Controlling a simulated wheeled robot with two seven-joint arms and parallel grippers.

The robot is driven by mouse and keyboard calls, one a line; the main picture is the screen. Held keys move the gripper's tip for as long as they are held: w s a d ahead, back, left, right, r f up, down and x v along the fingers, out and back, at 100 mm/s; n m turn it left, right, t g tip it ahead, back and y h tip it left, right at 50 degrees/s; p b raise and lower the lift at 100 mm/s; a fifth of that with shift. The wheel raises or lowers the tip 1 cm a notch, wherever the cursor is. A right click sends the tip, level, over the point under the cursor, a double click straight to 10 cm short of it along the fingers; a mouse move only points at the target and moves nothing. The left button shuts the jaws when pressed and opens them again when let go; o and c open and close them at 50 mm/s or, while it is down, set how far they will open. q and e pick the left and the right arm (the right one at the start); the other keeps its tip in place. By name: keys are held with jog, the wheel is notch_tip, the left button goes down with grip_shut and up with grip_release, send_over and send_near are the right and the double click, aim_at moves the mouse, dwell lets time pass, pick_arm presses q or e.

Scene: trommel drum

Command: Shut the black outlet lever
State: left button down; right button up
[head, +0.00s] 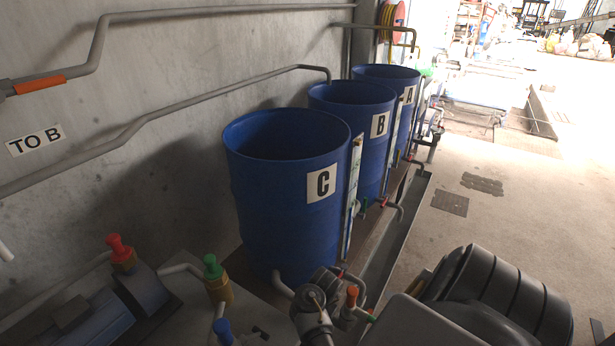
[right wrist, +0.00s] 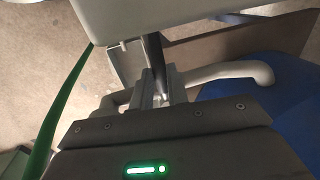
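In the right wrist view a dark, narrow bar (right wrist: 153,52) runs down toward my right gripper (right wrist: 160,92); it may be the black outlet lever, but its ends are hidden. The gripper's fingers are close beside the bar. I cannot tell whether they grip it. In the head view the valves and pipework (head: 315,297) sit at the foot of blue drum C (head: 275,215). I cannot pick out the black lever for sure there. My left gripper is not in view.
Blue drums B (head: 345,95) and A (head: 385,72) stand in a row behind C. Red (head: 119,247), green (head: 212,266) and orange (head: 352,296) handles stand near the front. A grey pipe (right wrist: 235,72) passes right of my right gripper. Open floor (head: 450,250) lies right.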

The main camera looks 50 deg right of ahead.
jog(key=o, duration=0.5)
jog(key=shift+c, duration=0.2)
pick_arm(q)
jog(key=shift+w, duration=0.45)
